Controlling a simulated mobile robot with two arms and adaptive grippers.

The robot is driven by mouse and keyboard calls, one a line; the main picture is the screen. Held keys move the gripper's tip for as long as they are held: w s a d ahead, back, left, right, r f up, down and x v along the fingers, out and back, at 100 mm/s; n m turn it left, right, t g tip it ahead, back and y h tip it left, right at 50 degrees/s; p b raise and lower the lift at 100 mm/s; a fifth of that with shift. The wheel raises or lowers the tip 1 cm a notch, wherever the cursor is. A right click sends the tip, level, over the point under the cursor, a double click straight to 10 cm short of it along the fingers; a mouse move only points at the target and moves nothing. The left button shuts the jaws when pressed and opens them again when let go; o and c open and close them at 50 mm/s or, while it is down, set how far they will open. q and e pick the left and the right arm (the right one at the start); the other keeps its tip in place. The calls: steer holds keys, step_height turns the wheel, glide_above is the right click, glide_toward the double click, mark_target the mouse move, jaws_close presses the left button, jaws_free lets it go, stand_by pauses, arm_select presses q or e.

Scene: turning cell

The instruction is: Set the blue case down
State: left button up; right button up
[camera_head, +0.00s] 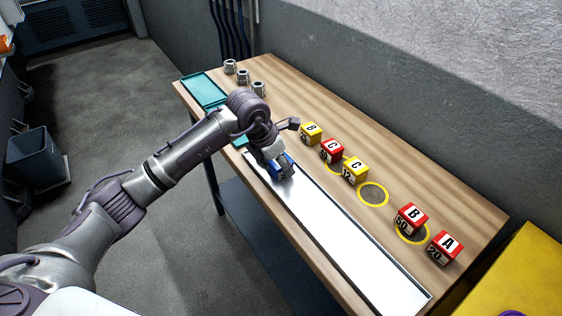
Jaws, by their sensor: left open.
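The blue case (275,173) is at the far end of the long white tray (345,248) on the wooden table. It is partly hidden by my left gripper (281,170). My left gripper points down at the case, with its fingers open around or right beside it. Whether the fingers touch it, and whether the case rests fully on the tray, I cannot tell. My right gripper is not in view.
Yellow cases (311,132) and red cases (411,217) stand along the table, some by yellow rings (373,194). Teal trays (203,89) and metal parts (243,76) are at the far end. The near part of the white tray is empty. A bin (37,158) stands on the floor.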

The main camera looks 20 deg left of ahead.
arm_select(q)
steer(key=shift+a+r, duration=0.1)
steer(key=shift+r, duration=0.3)
steer(key=b+v, duration=0.2)
steer(key=v, duration=0.9)
steer(key=shift+s+r, duration=0.15)
steer(key=shift+s, duration=0.1)
